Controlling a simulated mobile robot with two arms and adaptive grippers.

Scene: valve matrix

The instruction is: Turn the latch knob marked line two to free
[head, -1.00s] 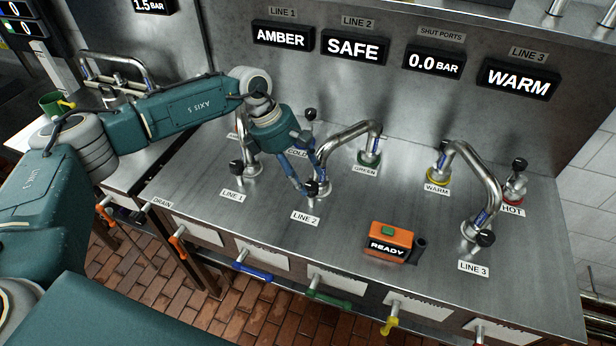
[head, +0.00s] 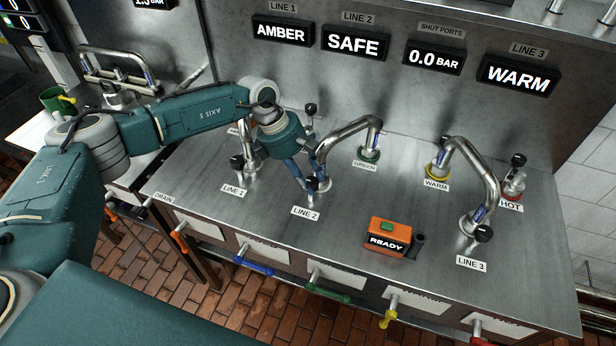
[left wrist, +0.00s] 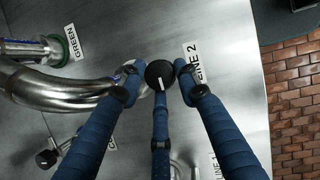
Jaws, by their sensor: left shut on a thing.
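The line two latch knob (head: 312,184) is a small black knob at the foot of a bent steel pipe, behind the LINE 2 label (head: 306,211). In the left wrist view the knob (left wrist: 160,74) is round and black with a white mark. My left gripper (head: 307,184) reaches down to it, and its blue fingers (left wrist: 158,82) are closed around the knob from several sides. The LINE 2 display (head: 356,42) reads SAFE. The curved pipe (head: 345,135) runs from the knob to the green-ringed port (head: 368,154). My right gripper is not in view.
An orange box reading READY (head: 389,238) stands right of the knob on the steel bench. The line three pipe (head: 475,170) stands further right and the line one knob (head: 237,162) to the left. Coloured handles line the bench's front edge.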

